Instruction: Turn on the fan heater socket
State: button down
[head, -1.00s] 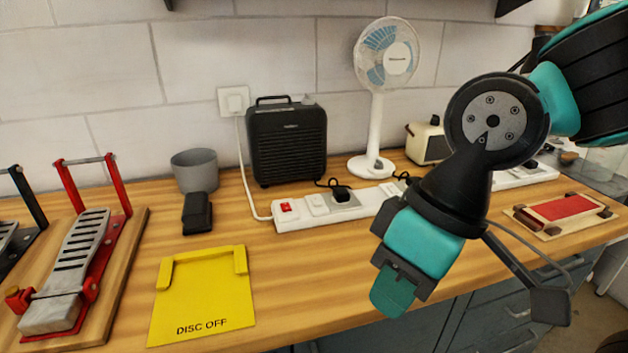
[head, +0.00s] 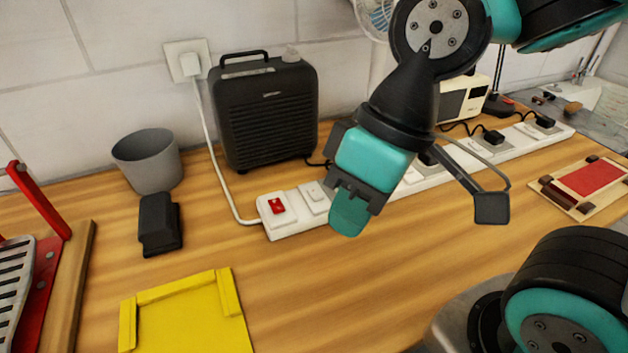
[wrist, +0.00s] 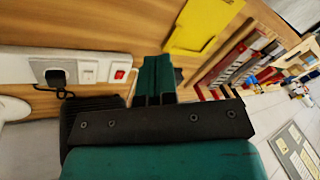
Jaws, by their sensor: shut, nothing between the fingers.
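A white socket strip (head: 470,155) lies along the bench. Its left end carries a red switch (head: 277,206), also in the wrist view (wrist: 120,74). Right of it is a white rocker switch (head: 315,194). The black fan heater (head: 265,115) stands behind that end, its cord running down toward the strip. A black plug (wrist: 55,77) sits in a socket in the wrist view; my gripper hides that part in the head view. My gripper (head: 348,215) is shut and empty, pointing down, and appears just in front of the strip, right of the rocker. Contact cannot be told.
A grey cup (head: 148,160) and a black block (head: 160,224) stand left of the heater. A yellow plate (head: 190,320) lies in front. A cream appliance (head: 463,100) and a red-topped board (head: 590,178) are at right. Bare bench lies before the strip.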

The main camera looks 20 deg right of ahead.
jog(key=w+d+r+n+h+p, duration=0.2)
jog(key=w+n+p, duration=0.25)
jog(key=w, duration=0.55)
jog(key=n+g+h+p, duration=0.1)
jog(key=n+h+p, duration=0.1)
jog(key=n, duration=0.4)
send_over(318, 196)
jog(key=w, duration=0.2)
jog(key=f, duration=0.1)
jog(key=shift+f, duration=0.1)
jog(key=f, duration=0.4)
jog(key=s+f+p, duration=0.1)
jog(key=f, duration=0.8)
jog(key=shift+s+a+f, duration=0.1)
jog(key=shift+s+f, duration=0.3)
jog(key=shift+s+f, duration=0.1)
jog(key=shift+f, duration=0.15)
